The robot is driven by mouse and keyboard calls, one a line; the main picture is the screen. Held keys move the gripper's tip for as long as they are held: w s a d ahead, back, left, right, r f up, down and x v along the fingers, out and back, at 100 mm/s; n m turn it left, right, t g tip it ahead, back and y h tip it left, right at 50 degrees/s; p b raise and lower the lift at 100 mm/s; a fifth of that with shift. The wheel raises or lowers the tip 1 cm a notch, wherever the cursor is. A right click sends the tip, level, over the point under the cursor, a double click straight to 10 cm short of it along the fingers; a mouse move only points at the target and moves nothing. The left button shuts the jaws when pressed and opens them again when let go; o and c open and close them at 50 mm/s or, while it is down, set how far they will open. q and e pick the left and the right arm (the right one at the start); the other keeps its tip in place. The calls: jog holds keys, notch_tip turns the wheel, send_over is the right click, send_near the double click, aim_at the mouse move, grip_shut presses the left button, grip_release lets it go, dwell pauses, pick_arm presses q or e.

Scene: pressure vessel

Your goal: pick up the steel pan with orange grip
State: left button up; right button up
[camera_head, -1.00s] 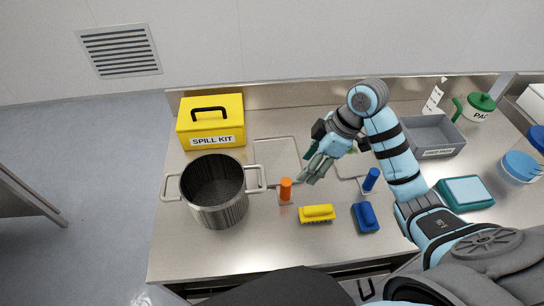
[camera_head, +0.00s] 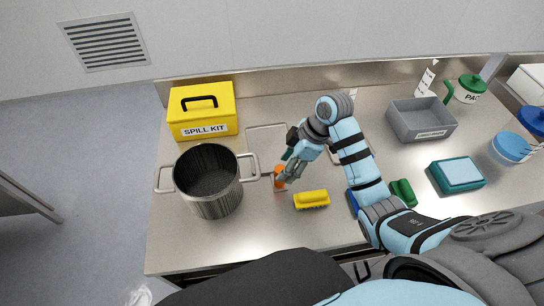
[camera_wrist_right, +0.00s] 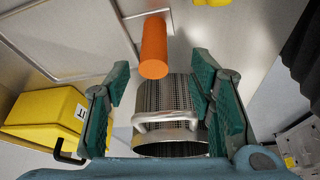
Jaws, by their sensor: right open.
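The steel pan (camera_head: 266,138) lies flat on the steel bench, right of the pot. Its orange grip (camera_head: 279,181) is a cylinder at the pan's front end. My right gripper (camera_head: 290,172) is open and right beside the orange grip, with its fingers partly covering it in the head view. In the right wrist view the orange grip (camera_wrist_right: 154,46) lies ahead, roughly between the two open green fingers (camera_wrist_right: 160,88); nothing is held. Part of the steel pan (camera_wrist_right: 75,38) shows at the upper left there. My left gripper is not in view.
A steel pot (camera_head: 209,182) stands left of the grip, with a yellow spill kit (camera_head: 203,112) behind it. A yellow brush (camera_head: 311,199) lies close at right. A grey bin (camera_head: 420,121) and teal box (camera_head: 457,174) are farther right. Bare bench lies in front.

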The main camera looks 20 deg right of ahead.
jog(key=b+x, duration=0.1)
jog(key=x, duration=0.1)
jog(key=b+x, duration=0.1)
jog(key=b, duration=0.1)
jog(key=b+x, duration=0.1)
jog(key=x, duration=0.1)
jog(key=shift+w+d+f+b, duration=0.3)
jog(key=shift+f, duration=0.15)
jog(key=shift+w+a, duration=0.1)
jog(key=shift+w, duration=0.05)
jog(key=shift+r, duration=0.25)
jog(key=shift+c, duration=0.5)
jog(key=shift+s+r, duration=0.15)
jog(key=shift+s, duration=0.15)
jog(key=c, duration=0.7)
jog(key=shift+w+p, duration=0.1)
jog(key=shift+p, duration=0.2)
grip_shut()
